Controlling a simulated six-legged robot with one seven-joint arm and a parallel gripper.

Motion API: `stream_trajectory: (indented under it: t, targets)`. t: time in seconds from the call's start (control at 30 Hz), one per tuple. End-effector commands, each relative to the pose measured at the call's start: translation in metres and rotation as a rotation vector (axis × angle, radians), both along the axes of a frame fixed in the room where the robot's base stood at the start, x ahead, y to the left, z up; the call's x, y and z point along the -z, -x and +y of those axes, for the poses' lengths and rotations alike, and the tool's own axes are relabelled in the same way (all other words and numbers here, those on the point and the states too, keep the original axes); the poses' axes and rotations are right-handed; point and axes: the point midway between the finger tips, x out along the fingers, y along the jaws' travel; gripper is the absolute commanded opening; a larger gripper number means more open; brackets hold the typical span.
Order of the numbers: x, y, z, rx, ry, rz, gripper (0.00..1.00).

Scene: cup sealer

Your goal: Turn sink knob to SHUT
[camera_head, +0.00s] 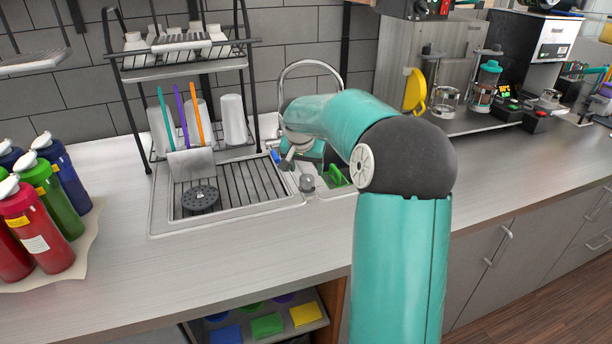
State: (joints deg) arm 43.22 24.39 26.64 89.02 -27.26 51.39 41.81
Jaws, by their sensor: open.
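The steel sink (340,188) is set in the counter, with a tall curved faucet (312,63) behind it. A small rounded grey knob (307,182) stands at the sink's front left edge; I cannot read any SHUT marking on it. My teal arm crosses in front of the faucet and hides much of the basin. My gripper (287,162) points down at the sink's left side, just behind and left of the knob. It is small and partly hidden by my wrist, but open, with nothing seen in it. I cannot tell whether it touches anything.
A ribbed drainboard (240,190) lies left of the sink under a black dish rack (185,72) with cups. Several colored bottles (45,210) stand at far left. A green item (336,176) is in the basin. Coffee equipment (545,50) stands at right. The front counter is clear.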

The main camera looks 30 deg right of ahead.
Motion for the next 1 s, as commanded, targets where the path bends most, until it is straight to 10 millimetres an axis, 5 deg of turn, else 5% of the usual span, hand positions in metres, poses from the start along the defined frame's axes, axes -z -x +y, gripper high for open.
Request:
stream_trajectory:
  t: [0.23, 0.6, 0.83, 1.0]
  targets:
    - [0.036, -0.011, -0.009, -0.002, -0.001, 0.002, 0.63]
    - [0.043, -0.014, -0.011, -0.002, 0.000, 0.000, 0.63]
    - [0.043, -0.014, -0.011, -0.002, 0.000, 0.000, 0.22]
    - [0.043, -0.013, -0.011, -0.004, -0.001, 0.000, 0.18]
